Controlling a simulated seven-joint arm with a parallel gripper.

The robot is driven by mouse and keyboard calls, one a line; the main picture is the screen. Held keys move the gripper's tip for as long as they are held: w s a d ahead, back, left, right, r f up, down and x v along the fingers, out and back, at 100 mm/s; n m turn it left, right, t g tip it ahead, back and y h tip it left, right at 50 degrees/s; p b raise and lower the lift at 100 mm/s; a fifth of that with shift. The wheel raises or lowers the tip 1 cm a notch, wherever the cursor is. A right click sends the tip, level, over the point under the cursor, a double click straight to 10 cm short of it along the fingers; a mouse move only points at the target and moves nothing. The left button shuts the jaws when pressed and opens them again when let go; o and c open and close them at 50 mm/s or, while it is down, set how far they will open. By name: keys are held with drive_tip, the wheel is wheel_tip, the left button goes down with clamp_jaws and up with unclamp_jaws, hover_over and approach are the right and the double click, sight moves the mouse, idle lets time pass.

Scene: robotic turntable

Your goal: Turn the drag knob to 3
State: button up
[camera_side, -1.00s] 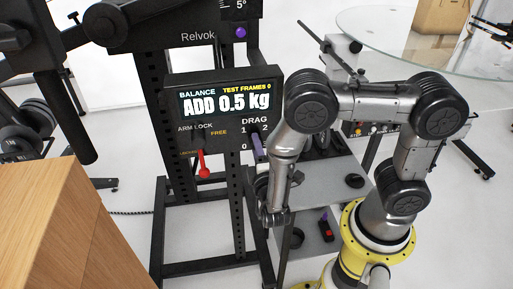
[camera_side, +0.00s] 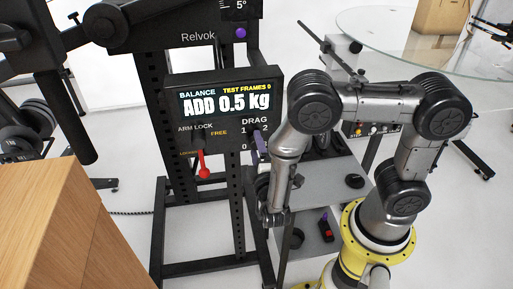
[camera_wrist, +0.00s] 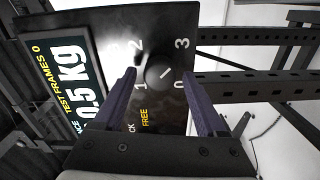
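The drag knob (camera_wrist: 158,72) is a small round black knob on the black panel. A short light line shows on its face; I cannot tell for certain which number it marks. Around it are the white numbers 0, 1, 2 and 3, with 3 at upper right and 0 at lower right in the wrist view. My gripper (camera_wrist: 160,71) is open, with one purple finger on each side of the knob; contact cannot be seen. In the side view my gripper (camera_side: 260,150) is at the panel's lower right, and the knob is largely hidden there.
The panel's display (camera_side: 226,101) reads "ADD 0.5 kg". A red arm-lock lever (camera_side: 204,172) hangs left of the drag dial. A black upright frame (camera_side: 159,220) carries the panel. A wooden block (camera_side: 50,230) stands at the front left.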

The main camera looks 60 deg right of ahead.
drive_tip(key=shift+a, duration=0.1)
drive_tip(key=v, duration=1.3)
drive_tip(key=shift+s+a, duration=0.2)
drive_tip(key=shift+s, duration=0.1)
